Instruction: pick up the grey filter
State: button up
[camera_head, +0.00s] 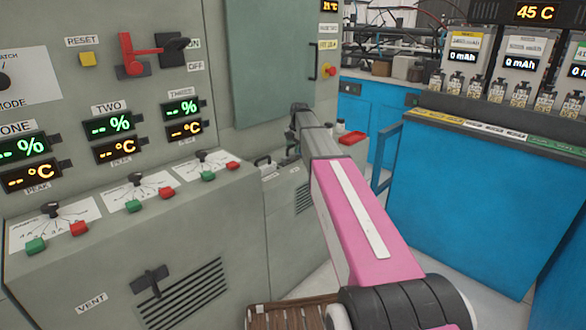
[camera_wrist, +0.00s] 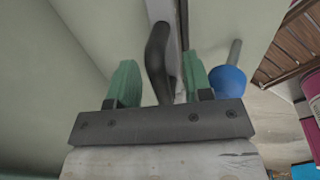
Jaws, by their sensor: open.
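In the wrist view, my gripper (camera_wrist: 159,68) has its two green fingers apart. A black curved handle (camera_wrist: 157,55) stands between them, and I see no finger pressed against it. The handle sits on a narrow grey strip (camera_wrist: 162,10), which could be the top of the grey filter; I cannot tell for sure. In the head view, a small dark handle (camera_head: 263,161) shows at the low grey cabinet, left of my arm.
A blue round knob (camera_wrist: 227,82) is close to the right finger in the wrist view. In the head view, the grey control panel (camera_head: 225,240) stands at left, a blue bench (camera_head: 480,210) at right. A red object (camera_head: 352,138) lies beyond my arm.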

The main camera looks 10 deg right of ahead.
jog(key=shift+c, duration=0.3)
grip_shut()
